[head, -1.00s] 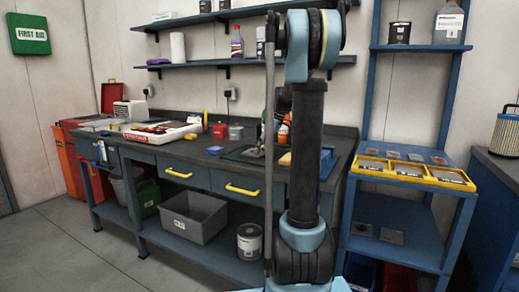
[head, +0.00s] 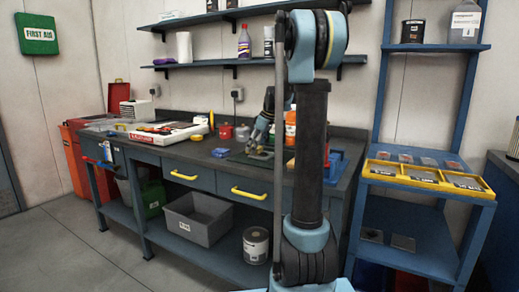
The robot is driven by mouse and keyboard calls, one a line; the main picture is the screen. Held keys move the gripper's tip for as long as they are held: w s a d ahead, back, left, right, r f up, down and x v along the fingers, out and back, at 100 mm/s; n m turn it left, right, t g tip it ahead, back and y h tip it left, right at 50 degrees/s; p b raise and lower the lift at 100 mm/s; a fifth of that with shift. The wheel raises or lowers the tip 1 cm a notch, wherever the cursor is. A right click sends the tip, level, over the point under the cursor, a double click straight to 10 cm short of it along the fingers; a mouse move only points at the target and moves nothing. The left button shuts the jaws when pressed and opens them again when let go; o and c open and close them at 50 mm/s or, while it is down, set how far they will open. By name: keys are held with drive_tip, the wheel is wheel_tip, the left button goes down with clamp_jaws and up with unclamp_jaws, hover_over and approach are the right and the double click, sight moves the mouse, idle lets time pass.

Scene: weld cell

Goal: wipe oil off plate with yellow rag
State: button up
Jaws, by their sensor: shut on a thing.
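My gripper (head: 256,148) is low over the back right part of the workbench, left of my upright arm link. It is shut on a small yellowish patch under its fingertips, which looks like the yellow rag (head: 262,154). A flat dark green plate or mat (head: 246,160) lies on the bench right under it. At this size I cannot tell whether the rag touches the plate, and no oil can be made out. My arm link hides part of the bench to the right.
A yellow-edged parts tray (head: 425,176) is on the right rack. The bench front is clear.

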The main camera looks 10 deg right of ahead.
wheel_tip(320, 180, up, 2)
drive_tip(key=shift+s+r, duration=0.1)
drive_tip(key=shift+s, duration=0.05)
drive_tip(key=shift+r, duration=0.2)
drive_tip(key=shift+d+r, duration=0.15)
drive_tip(key=shift+r, duration=1.15)
drive_tip(key=shift+d+r, duration=0.15)
drive_tip(key=shift+r, duration=1.1)
drive_tip(key=shift+a, duration=0.1)
